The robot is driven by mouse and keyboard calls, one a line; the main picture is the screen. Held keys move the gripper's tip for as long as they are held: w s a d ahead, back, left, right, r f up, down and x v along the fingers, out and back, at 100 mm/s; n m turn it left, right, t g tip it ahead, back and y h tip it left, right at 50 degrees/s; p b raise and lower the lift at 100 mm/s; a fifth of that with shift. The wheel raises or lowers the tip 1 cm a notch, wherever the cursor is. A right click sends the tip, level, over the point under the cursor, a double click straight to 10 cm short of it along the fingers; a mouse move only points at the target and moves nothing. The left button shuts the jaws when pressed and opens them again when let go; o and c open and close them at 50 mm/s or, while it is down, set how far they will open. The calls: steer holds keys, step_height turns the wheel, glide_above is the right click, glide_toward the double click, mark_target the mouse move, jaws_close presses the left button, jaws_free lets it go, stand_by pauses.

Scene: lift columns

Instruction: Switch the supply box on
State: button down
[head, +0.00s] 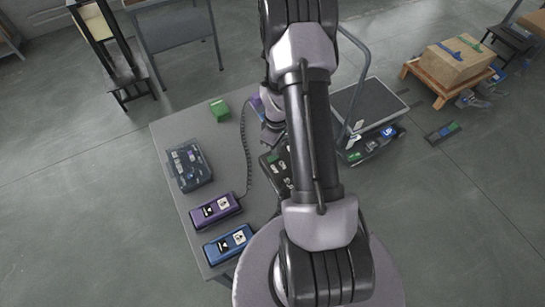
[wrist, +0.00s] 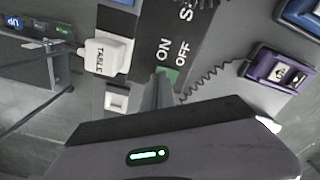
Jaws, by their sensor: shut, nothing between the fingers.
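The supply box (head: 273,163) is a dark box on the grey table, partly hidden behind my arm in the head view. In the wrist view its dark top (wrist: 150,42) carries ON and OFF lettering and a green switch (wrist: 168,75) beside it. A white plug marked TABLE (wrist: 108,55) sits at the box's left side. My gripper (wrist: 160,88) is shut and empty, its fingertips right at the green switch. I cannot tell whether they touch it, and they hide part of it, so the switch's position is unclear.
A platform trolley (head: 372,103) stands to the right. Open floor lies left.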

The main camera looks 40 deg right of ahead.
steer(key=shift+f+b, duration=0.7)
steer(key=shift+f, duration=0.15)
stand_by(0.3)
step_height(320, 180, up, 7)
steer(key=p, duration=0.5)
steer(key=shift+r, duration=0.1)
